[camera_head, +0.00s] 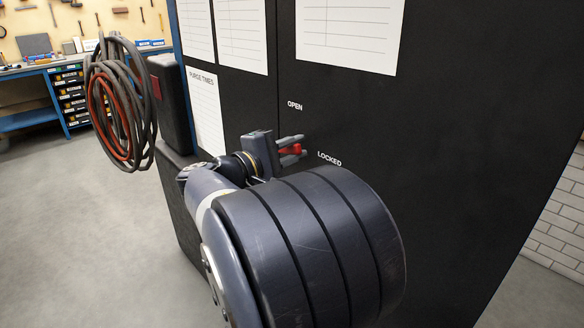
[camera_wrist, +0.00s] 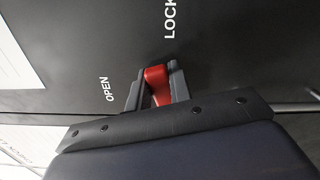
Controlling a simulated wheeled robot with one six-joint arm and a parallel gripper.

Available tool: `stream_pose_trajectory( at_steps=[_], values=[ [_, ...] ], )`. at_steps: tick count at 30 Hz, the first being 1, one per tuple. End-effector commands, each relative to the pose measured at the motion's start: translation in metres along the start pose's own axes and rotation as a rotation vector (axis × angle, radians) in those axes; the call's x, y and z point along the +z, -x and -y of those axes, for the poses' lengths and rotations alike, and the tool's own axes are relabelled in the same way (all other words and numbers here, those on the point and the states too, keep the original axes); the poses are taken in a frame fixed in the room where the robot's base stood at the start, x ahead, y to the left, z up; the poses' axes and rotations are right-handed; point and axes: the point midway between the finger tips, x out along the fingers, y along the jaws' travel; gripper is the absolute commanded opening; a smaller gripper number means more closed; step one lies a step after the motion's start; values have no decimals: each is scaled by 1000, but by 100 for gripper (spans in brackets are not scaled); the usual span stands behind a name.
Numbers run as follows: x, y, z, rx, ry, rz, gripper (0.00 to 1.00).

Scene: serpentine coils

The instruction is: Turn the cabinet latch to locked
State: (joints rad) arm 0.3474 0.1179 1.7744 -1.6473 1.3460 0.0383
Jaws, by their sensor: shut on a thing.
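The red cabinet latch (camera_head: 290,150) is on the front of the black cabinet (camera_head: 440,130), below the word OPEN and left of the word LOCKED. It also shows in the wrist view (camera_wrist: 156,78), between the two grey fingers. My gripper (camera_head: 298,147) is shut on the latch, with one finger on each side of it. In the wrist view my gripper (camera_wrist: 157,85) hides the near part of the latch. Which of the two words the latch points to cannot be told clearly.
White paper sheets (camera_head: 350,32) are on the cabinet front above the latch. Coiled hoses (camera_head: 122,100) hang at the left. A blue workbench (camera_head: 35,90) stands at the back left. Grey floor (camera_head: 90,230) is open at the left.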

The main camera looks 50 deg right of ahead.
Motion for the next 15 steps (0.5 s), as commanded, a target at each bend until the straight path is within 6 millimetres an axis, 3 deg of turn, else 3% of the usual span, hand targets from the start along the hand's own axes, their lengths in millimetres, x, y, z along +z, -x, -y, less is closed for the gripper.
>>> stream_pose_trajectory(
  at_steps=[1, 15],
  values=[
    [-2, 0, 10, 0, -40, 1, 0],
    [-2, 0, 13, -1, -274, 2, 0]
  ],
)
